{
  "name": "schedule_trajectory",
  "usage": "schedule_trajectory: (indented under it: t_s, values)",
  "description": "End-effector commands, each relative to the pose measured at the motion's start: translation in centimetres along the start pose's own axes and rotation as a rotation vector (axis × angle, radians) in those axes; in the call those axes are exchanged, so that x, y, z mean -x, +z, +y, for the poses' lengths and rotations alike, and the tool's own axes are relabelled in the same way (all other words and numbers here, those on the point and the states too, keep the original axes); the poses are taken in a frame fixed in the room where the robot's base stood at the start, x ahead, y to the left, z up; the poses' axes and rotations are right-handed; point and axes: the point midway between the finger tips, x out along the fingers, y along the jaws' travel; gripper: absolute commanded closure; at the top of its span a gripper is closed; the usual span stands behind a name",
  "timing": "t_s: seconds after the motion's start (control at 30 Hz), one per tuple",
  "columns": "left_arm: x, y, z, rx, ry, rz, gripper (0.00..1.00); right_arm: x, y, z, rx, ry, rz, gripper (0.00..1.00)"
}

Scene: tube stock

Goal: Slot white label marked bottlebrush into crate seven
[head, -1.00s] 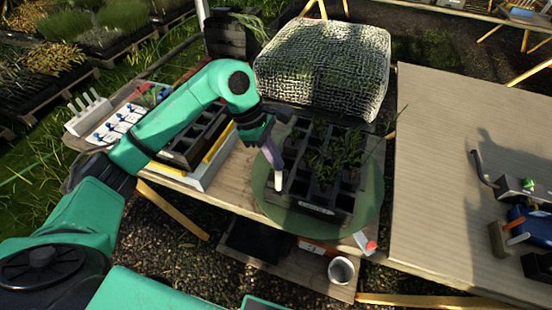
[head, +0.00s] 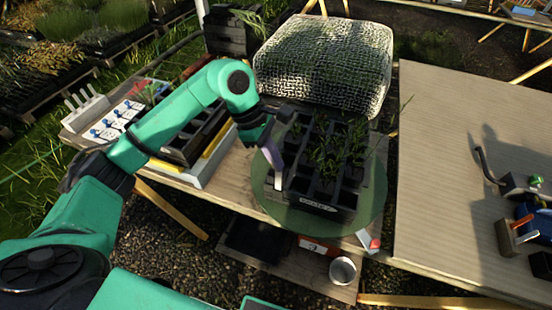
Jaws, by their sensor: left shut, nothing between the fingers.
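A black crate (head: 345,206) with several cells and green seedlings stands on a round green turntable (head: 372,205). A small pale tag (head: 317,206) is on its front side; its writing is too small to read surely. My left gripper (head: 277,170) is shut at the crate's left side, pointing down. A narrow white piece (head: 278,182) shows at its tips; I cannot tell whether it is a label or part of the fingers. White labels with blue marks (head: 113,122) lie on the left of the bench; their words are unreadable. My right gripper is not in view.
A white mesh cover (head: 325,65) stands behind the crate. A dark tray (head: 190,140) with a yellow strip is to the left. A red and white object (head: 368,241) lies at the bench's front edge. The right tabletop (head: 450,170) is largely clear.

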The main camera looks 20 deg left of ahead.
Motion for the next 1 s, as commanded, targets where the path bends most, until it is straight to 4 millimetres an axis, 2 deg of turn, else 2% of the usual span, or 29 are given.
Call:
schedule_trajectory:
  t_s: [0.57, 1.0]
  values:
    - [-2.9, -1.2, -0.1, 0.000, -0.001, 0.000, 1.00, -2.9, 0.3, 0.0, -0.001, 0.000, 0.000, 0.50]
    - [-3.0, -1.3, -0.1, 0.000, 0.000, 0.000, 1.00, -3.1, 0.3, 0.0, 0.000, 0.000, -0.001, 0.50]
